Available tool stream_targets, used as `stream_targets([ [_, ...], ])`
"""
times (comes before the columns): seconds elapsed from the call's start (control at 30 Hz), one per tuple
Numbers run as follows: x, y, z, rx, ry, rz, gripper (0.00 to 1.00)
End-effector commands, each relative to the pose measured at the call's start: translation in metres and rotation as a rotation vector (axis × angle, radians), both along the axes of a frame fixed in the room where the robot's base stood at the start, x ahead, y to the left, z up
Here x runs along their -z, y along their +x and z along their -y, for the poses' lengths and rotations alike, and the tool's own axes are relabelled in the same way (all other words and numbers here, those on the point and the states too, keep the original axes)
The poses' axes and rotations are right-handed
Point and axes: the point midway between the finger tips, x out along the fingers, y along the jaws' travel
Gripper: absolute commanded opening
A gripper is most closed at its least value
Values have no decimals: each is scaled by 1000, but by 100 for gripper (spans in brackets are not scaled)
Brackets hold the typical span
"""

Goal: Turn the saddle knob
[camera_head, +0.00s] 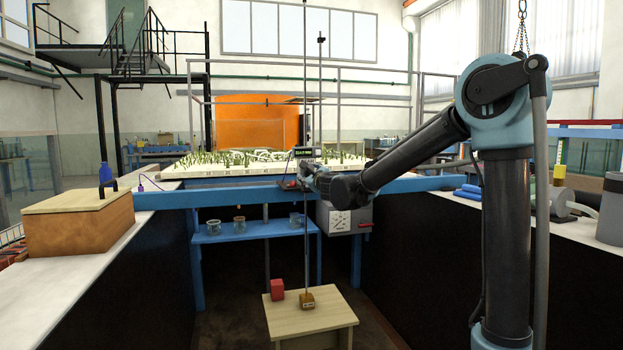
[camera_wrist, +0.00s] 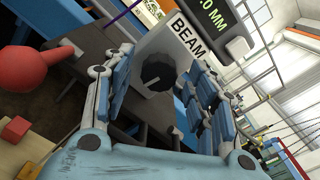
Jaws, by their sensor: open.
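In the wrist view a black fluted knob (camera_wrist: 158,72) sits on a pale block marked "BEAM", beneath a dark display housing (camera_wrist: 212,22) reading in MM. I take this to be the saddle knob. My gripper (camera_wrist: 160,64) is open, its blue and grey fingers on either side of the knob in the picture. I cannot tell whether they touch it. In the head view my gripper (camera_head: 309,174) is at the blue beam, just below the small display (camera_head: 304,152); my arm's end hides the knob there.
A blue beam (camera_head: 240,195) spans the flume. A thin upright rod (camera_head: 306,245) hangs down to a brass block (camera_head: 307,300) on a wooden table (camera_head: 330,317), beside a red cube (camera_head: 277,289). A grey dial box (camera_head: 345,217) hangs right. A red ball (camera_wrist: 38,68) shows at left in the wrist view.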

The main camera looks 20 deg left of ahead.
Motion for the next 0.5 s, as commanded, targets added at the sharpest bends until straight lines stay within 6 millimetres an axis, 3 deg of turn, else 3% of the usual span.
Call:
stream_targets([
  [0.5, 1, -66, 42, -1, 0, 0, 52],
])
